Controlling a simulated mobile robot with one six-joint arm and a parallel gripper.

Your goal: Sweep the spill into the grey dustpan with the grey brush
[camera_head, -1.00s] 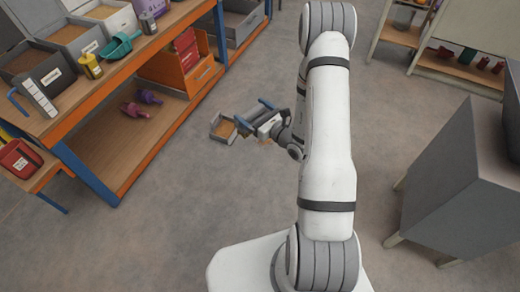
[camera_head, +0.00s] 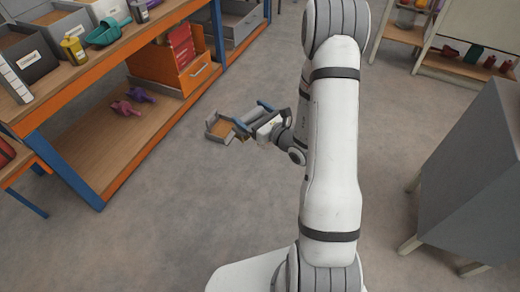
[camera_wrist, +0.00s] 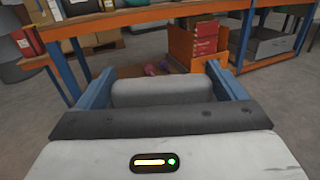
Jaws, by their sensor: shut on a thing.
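The grey dustpan (camera_head: 209,126) lies on the floor in the head view, just left of my gripper (camera_head: 253,114). Brown-orange spill material (camera_head: 223,128) shows inside the pan. My gripper has blue fingers and is shut on the grey brush, whose rounded grey body (camera_wrist: 160,92) spans between the fingers in the wrist view. The brush is low, at the pan's right, open-looking side; whether it touches the pan or floor I cannot tell. My gripper and the brush hide the floor beneath them, so any spill there is hidden. The wrist view does not show the dustpan.
An orange and blue workbench (camera_head: 125,95) with bins and tools on top stands at the left. An orange box (camera_head: 178,65) and purple and pink items (camera_head: 133,100) sit on its lower shelf. A grey cabinet (camera_head: 470,185) stands at the right.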

